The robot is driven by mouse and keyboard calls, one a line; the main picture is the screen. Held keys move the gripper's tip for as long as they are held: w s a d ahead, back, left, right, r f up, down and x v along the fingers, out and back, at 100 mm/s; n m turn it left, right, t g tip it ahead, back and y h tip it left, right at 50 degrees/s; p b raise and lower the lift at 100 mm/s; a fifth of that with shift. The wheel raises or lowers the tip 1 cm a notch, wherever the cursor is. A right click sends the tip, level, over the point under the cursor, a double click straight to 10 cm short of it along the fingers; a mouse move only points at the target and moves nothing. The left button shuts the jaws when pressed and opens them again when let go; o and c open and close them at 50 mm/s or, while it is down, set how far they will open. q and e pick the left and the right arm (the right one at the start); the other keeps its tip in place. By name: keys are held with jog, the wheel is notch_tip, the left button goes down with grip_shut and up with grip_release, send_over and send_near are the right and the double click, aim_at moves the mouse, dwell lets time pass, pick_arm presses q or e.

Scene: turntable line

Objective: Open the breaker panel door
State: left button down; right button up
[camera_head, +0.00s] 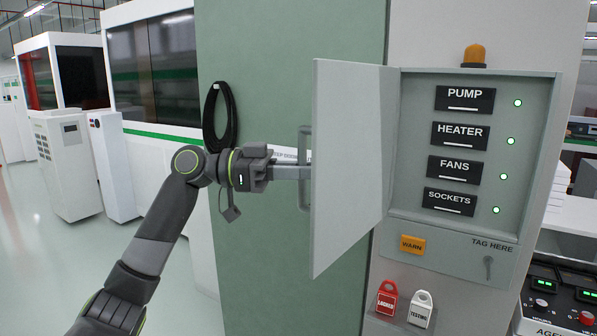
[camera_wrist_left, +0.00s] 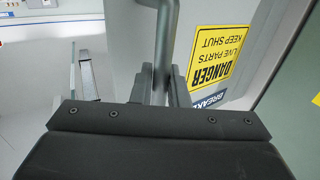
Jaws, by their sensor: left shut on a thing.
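The breaker panel door (camera_head: 350,165) stands swung wide open on the left side of the breaker panel (camera_head: 474,160). Its bar handle (camera_head: 304,165) is on the door's outer face, at its left edge. My left gripper (camera_head: 300,172) is shut on the door handle; in the left wrist view the handle (camera_wrist_left: 165,40) runs between the fingers (camera_wrist_left: 162,85). That view also shows the door's outer face with a yellow danger sign (camera_wrist_left: 219,56) and part of a blue label. My right gripper is not in view.
Inside the panel are switches labelled PUMP (camera_head: 465,98), HEATER, FANS and SOCKETS, each beside a lit green lamp. A black cable coil (camera_head: 219,118) hangs on the green column. Open floor lies at left.

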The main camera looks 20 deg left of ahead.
pick_arm(q)
jog(key=c, duration=1.6)
grip_release()
jog(key=shift+o, duration=0.5)
jog(key=shift+w+d, duration=0.15)
jog(key=shift+d, duration=0.05)
jog(key=shift+a, duration=0.1)
jog(key=b+v, duration=0.5)
jog(key=v, duration=1.2)
jog(key=shift+a+b, duration=0.15)
jog(key=shift+b, duration=0.2)
